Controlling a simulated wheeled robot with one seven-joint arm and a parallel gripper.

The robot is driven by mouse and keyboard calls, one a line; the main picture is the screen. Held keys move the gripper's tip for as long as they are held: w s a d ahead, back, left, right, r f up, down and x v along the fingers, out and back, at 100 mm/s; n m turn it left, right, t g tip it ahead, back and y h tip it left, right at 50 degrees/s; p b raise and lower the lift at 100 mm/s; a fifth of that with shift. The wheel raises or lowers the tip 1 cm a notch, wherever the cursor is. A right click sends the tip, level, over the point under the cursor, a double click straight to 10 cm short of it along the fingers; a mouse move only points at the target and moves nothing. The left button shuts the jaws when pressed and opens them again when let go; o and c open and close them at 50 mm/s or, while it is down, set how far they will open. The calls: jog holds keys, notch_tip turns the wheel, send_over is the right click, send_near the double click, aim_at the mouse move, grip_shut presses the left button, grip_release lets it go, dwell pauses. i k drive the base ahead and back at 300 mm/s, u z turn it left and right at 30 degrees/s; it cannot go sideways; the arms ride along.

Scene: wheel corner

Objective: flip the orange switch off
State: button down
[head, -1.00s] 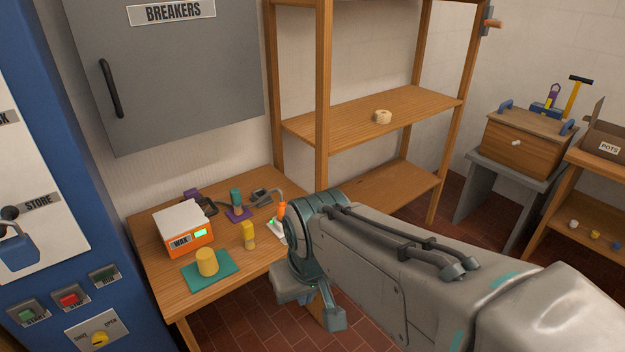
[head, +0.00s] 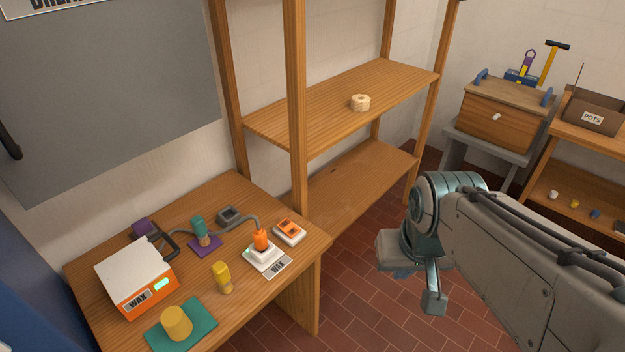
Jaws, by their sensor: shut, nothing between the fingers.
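A small white box with an orange switch (head: 290,229) on its top lies near the right back edge of the wooden table (head: 245,310). The switch is too small to tell which way it is set. My gripper (head: 433,303) hangs over the floor to the right of the table, well apart from the switch. It is shut and empty, pointing down.
A yellow tool (head: 222,277), a WAX box (head: 137,278) and a yellow cylinder (head: 176,323) are further left. A shelf post (head: 296,120) rises behind the table.

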aim_at(286, 225)
jog(key=u, duration=0.05)
jog(key=i, duration=0.85)
jog(key=u, duration=0.4)
